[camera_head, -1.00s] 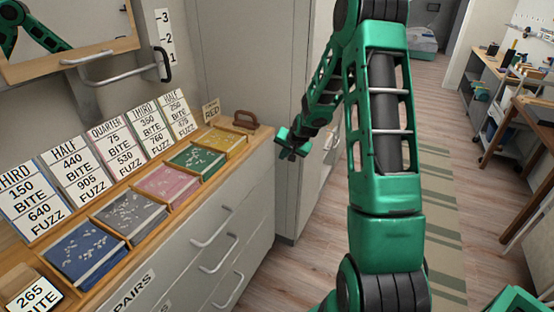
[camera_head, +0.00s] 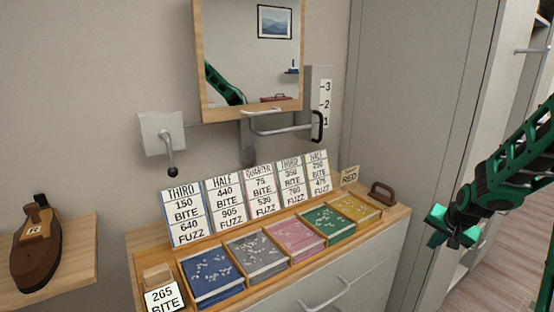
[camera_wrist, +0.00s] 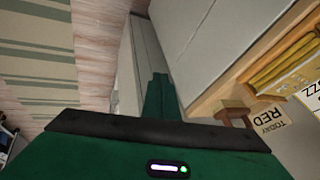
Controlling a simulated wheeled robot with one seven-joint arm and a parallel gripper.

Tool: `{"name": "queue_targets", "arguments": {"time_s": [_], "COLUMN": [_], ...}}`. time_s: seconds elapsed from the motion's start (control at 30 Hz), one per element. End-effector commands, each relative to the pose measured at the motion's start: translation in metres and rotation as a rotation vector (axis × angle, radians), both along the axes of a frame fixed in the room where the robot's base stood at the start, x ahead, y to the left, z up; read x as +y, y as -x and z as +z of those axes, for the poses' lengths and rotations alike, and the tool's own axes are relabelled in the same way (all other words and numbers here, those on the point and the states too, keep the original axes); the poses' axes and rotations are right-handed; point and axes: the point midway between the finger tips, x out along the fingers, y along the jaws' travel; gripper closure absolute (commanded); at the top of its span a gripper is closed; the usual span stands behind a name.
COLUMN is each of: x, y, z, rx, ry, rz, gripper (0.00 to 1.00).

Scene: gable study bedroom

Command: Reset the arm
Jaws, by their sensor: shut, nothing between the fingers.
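My gripper (camera_head: 449,228) is at the right of the head view, in the air to the right of the dresser and in front of the grey cabinet side. It is green, shut and empty, and touches nothing that I can see. In the wrist view its closed fingers (camera_wrist: 160,97) point away over the grey drawer fronts, with the striped rug at the left and the dresser top at the right. My green arm runs from the gripper up to the right edge of the head view.
The dresser top (camera_head: 388,232) holds a row of coloured card stacks, number signs and a brown-handled block (camera_head: 382,194). A mirror (camera_head: 250,60) hangs above. A lever box (camera_head: 160,135) is on the wall. Floor is free at lower right.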

Motion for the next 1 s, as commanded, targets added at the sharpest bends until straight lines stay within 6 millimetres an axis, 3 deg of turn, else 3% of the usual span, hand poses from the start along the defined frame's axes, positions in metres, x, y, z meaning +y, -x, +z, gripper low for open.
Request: {"name": "queue_targets", "arguments": {"time_s": [0.03,0.3,0.7,0.83,1.0], "x": [0.005,0.025,0.073,0.086,0.095], "y": [0.019,0.129,0.298,0.335,0.358], "z": [0.014,0.060,0.097,0.099,0.100], "rx": [0.031,0.222,0.445,0.488,0.514], "ry": [0.021,0.073,0.007,-0.029,-0.057], "rz": [0.018,0.093,0.198,0.230,0.251], "gripper": [1.00,1.00,1.00,1.00,1.00]}}
